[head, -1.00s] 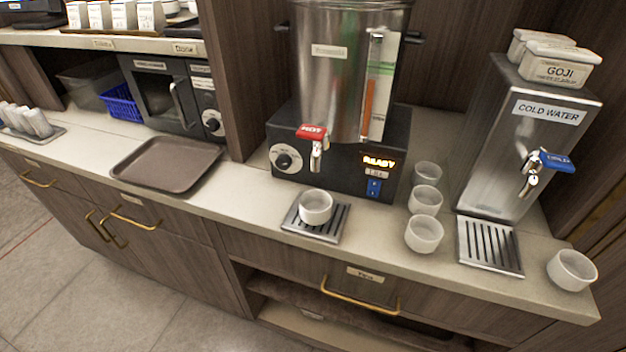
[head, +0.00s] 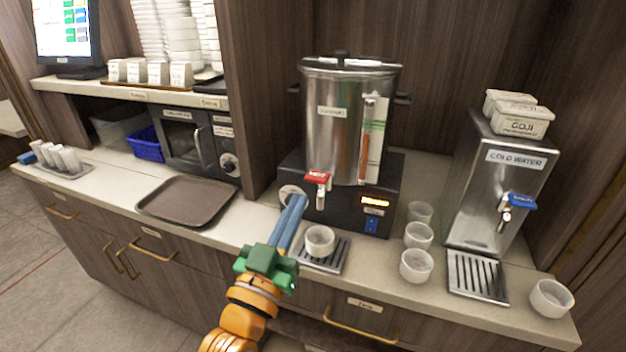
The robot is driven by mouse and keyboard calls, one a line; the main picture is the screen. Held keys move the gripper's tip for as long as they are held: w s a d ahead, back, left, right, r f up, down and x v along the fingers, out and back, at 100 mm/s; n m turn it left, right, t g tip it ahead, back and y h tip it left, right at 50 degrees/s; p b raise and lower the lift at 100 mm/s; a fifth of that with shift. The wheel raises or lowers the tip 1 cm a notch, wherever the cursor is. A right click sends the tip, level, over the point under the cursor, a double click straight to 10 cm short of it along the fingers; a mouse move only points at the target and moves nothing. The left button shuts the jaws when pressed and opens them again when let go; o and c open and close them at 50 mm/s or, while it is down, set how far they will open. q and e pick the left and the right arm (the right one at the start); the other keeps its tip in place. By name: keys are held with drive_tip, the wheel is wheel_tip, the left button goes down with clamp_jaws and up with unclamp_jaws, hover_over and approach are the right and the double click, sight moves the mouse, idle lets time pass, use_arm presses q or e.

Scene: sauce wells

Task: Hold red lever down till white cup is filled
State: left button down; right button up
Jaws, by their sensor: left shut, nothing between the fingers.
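The red lever (head: 318,178) marked hot sits on the tap at the front of the steel urn (head: 333,120). A white cup (head: 320,241) stands upright on the slatted drip tray (head: 337,262) below that tap. I cannot tell the level inside the cup. My left gripper (head: 298,203) is shut and empty, its blue fingers pointing up toward the lever. It is in front of the urn base, below and to the left of the lever, and looks apart from it. My right gripper is not in view.
Several other white cups stand right of the urn, one of them here (head: 416,266). The cold water dispenser (head: 497,190) with a blue lever (head: 522,202) stands further right. A brown tray (head: 187,201) lies on the counter at left, before the microwave (head: 192,148).

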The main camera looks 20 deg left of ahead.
use_arm(q)
drive_tip(key=shift+s+a+r, duration=0.1)
drive_tip(key=shift+s+r, duration=0.05)
drive_tip(key=shift+r, duration=0.35)
wheel_tip(320, 180, up, 4)
drive_tip(key=p, duration=0.4)
hover_over(321, 175)
drive_tip(key=s, duration=0.3)
drive_tip(key=shift+w+a+f, duration=0.1)
drive_tip(key=shift+a+f, duration=0.05)
drive_tip(key=shift+f, duration=1.05)
drive_tip(key=shift+a+f, duration=0.15)
drive_tip(key=shift+f, duration=1.05)
drive_tip(key=shift+b, duration=0.3)
